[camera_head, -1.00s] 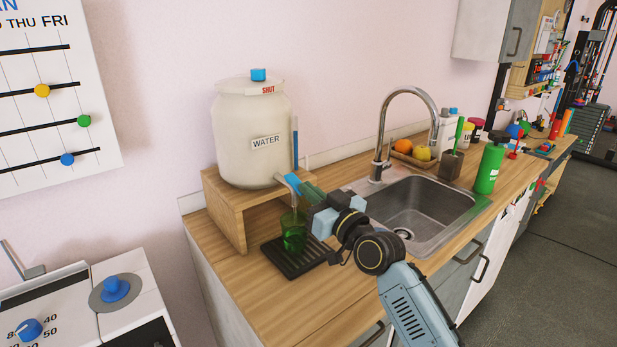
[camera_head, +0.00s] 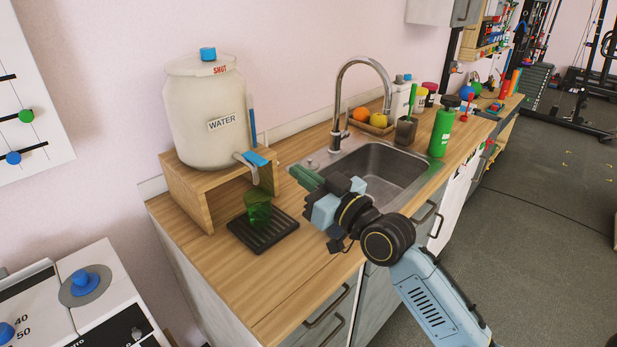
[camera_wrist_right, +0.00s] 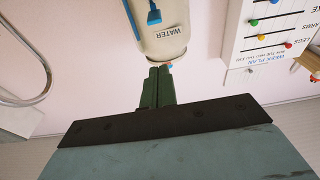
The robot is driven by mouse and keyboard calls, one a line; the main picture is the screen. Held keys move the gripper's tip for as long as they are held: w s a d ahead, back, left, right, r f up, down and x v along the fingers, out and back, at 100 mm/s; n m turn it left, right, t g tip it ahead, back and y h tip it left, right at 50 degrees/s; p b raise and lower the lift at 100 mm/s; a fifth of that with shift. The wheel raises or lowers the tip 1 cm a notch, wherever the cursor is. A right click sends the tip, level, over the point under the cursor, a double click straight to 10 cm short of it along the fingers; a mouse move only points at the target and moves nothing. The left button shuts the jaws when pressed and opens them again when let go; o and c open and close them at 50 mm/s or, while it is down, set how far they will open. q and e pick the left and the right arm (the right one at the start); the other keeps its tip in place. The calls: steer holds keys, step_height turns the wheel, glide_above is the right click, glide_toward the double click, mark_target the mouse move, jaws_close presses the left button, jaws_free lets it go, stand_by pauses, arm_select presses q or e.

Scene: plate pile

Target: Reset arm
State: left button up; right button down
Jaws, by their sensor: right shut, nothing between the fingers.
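My right gripper (camera_head: 304,177) is in the head view over the counter, between the water dispenser and the sink. Its green fingers are closed together with nothing between them. They also show shut in the right wrist view (camera_wrist_right: 157,88), with the dispenser (camera_wrist_right: 160,30) beyond them. The cream dispenser labelled WATER (camera_head: 207,112) stands on a wooden stand, its blue tap (camera_head: 256,158) at the front. A green cup (camera_head: 258,208) stands upright on the black drip tray (camera_head: 283,226) below the tap, apart from my gripper. My left gripper is not in view.
The sink (camera_head: 377,172) with its tall faucet (camera_head: 338,100) lies right of my gripper. A green bottle (camera_head: 441,133) and a fruit tray (camera_head: 372,128) stand behind and beside it. The counter front (camera_head: 290,275) is clear. A white appliance with a blue knob (camera_head: 83,280) is at lower left.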

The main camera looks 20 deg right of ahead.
steer(key=shift+s+d, duration=0.2)
steer(key=shift+s, duration=0.4)
